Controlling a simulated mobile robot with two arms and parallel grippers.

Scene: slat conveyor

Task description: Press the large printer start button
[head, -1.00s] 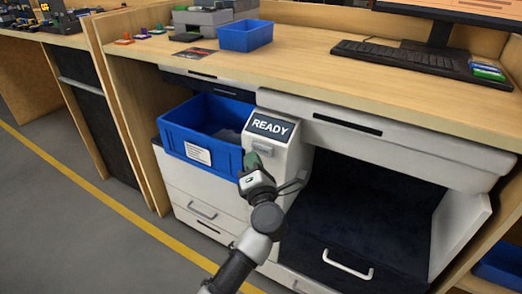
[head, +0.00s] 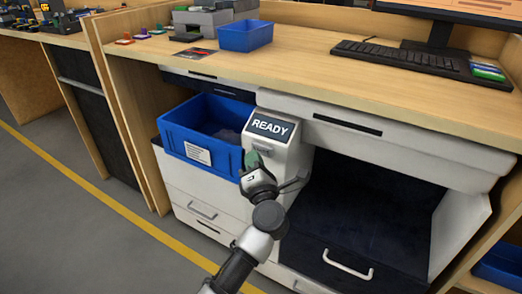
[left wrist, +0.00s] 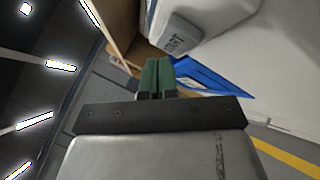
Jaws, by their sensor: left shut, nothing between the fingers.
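The white printer housing (head: 296,155) stands under the bench and has a dark display (head: 269,127) reading "READY". The large grey start button (head: 261,142) is just below the display. In the left wrist view the button (left wrist: 180,36) carries the word "START" and sits just beyond and to the right of the fingertips. My left gripper (head: 254,160) is shut and empty, its green fingertips close below the button in the head view. In the left wrist view the shut green fingers (left wrist: 157,72) seem apart from the button. My right gripper is not in view.
A blue bin (head: 180,140) with a white label sits left of the housing. A dark open drawer (head: 350,235) is to the right. The wooden bench top (head: 300,55) overhangs, holding a small blue bin (head: 245,36) and a keyboard (head: 400,57). Grey floor lies to the left.

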